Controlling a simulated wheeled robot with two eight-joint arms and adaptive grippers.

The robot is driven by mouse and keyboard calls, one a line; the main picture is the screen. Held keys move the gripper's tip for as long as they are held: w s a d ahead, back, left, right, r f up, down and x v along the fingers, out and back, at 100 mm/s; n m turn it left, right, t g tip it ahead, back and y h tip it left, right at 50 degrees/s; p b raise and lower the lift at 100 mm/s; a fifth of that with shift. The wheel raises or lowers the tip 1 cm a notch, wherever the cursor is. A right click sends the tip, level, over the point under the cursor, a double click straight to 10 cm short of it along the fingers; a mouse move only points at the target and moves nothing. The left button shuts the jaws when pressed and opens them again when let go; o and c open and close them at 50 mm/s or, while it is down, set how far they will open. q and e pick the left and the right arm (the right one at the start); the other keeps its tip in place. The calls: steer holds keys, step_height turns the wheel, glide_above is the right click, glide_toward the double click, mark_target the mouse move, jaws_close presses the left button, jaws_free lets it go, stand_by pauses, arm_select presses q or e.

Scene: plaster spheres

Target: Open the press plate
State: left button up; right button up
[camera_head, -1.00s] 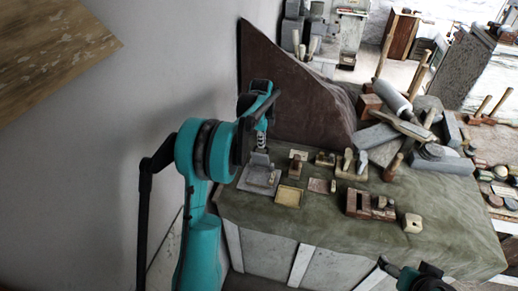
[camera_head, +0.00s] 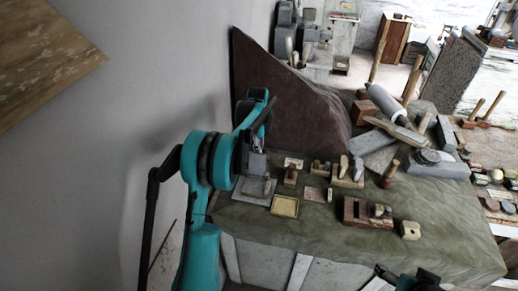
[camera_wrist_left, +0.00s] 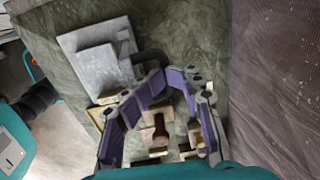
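The small grey press (camera_head: 255,187) stands at the left end of the green-covered bench. Its pale square plates (camera_wrist_left: 95,58) show at the upper left of the left wrist view, with a dark curved bar (camera_wrist_left: 150,58) beside them. My left gripper (camera_head: 258,142) is just above the press. In the left wrist view its purple fingers (camera_wrist_left: 167,78) converge, with the tips close together at the end of the dark bar. Whether they hold the bar is unclear. My right gripper (camera_head: 383,272) shows partly at the bottom edge, away from the press; its fingers are unclear.
A square yellowish tray (camera_head: 285,207), small wooden stamps (camera_head: 291,176) and a wooden block (camera_head: 410,230) lie right of the press. A tall brown slab (camera_head: 285,95) rises behind it. Mallets and stone blocks (camera_head: 440,163) crowd the bench's right side. A white wall is at left.

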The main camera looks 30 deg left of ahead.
arm_select(q)
steer(key=shift+w+a+r+p, duration=0.15)
steer(key=shift+w+p, duration=0.1)
steer(key=shift+w, duration=0.45)
steer(key=shift+w+a+r+p, duration=0.1)
steer(key=shift+w+a+p, duration=0.1)
steer(key=shift+w, duration=0.45)
steer(key=shift+o, duration=0.3)
steer(key=shift+w+a+r+p, duration=0.1)
steer(key=shift+w+p, duration=0.15)
steer(key=shift+w, duration=0.3)
steer(key=shift+w+a+r+p, duration=0.1)
steer(key=shift+w+p, duration=0.1)
steer(key=shift+w, duration=0.3)
steer(key=w, duration=0.1)
steer(key=w+p, duration=0.1)
steer(key=w+a, duration=0.1)
steer(key=shift+w+f, duration=0.3)
steer(key=shift+f, duration=0.1)
steer(key=shift+c, duration=0.3)
steer(key=shift+w+r+p, duration=0.15)
steer(key=shift+r+p, duration=0.05)
steer(key=shift+p, duration=0.25)
steer(key=shift+w, duration=0.1)
